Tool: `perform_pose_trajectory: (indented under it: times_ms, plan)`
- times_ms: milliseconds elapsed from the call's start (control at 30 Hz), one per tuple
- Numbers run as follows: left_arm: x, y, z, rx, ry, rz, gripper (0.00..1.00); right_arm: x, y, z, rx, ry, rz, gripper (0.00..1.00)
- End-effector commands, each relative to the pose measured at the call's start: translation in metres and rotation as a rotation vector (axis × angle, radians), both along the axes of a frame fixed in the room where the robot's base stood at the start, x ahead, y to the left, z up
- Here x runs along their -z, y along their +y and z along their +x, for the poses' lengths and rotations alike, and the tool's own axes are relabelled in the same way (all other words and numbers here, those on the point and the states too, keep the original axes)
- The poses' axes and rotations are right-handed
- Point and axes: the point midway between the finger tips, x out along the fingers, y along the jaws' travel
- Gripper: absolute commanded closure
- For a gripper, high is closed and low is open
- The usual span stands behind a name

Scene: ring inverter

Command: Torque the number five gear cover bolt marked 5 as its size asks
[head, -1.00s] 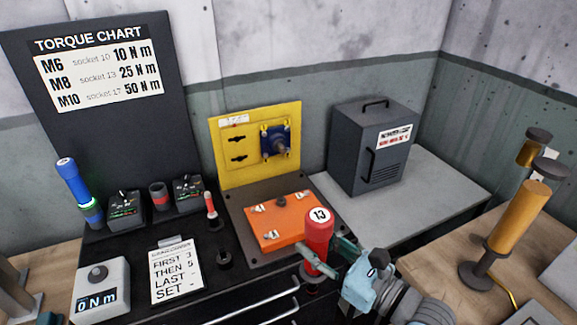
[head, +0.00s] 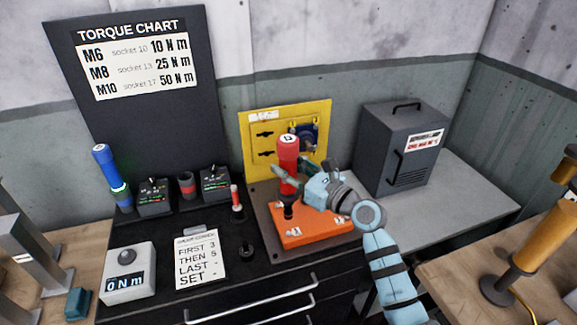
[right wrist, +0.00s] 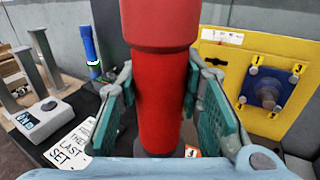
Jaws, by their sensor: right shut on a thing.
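The orange gear cover (head: 315,238) lies on a dark plate, with small white number tags near its edges. I cannot read a 5 on any tag, and the arm and tool hide part of the cover. My right gripper (head: 289,182) is shut around a red torque tool (head: 288,153), held upright over the cover's left part. The red tool fills the middle of the right wrist view (right wrist: 163,90), between the teal finger pads. Its dark lower end is over the cover; I cannot tell whether it touches a bolt. My left gripper is not in view.
The torque chart (head: 134,58) lists M6 10, M8 25, M10 50 N m. The meter (head: 128,272) reads 0 N m. An order card (head: 201,258), blue tool (head: 108,170), small red-handled tool (head: 236,198), yellow panel (head: 262,116) and dark cabinet (head: 403,150) stand around.

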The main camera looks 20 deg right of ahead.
Motion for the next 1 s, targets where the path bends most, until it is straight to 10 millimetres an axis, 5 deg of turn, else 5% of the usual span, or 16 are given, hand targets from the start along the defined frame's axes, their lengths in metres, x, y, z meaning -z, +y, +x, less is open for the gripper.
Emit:
perform_pose_trajectory:
  times_ms: [267,1000]
  plan:
    - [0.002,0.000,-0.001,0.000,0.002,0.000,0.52,0.001,-0.001,0.000,-0.007,-0.002,0.003,1.00]
    - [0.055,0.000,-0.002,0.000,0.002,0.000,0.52,0.064,-0.001,0.000,-0.006,-0.002,0.004,1.00]
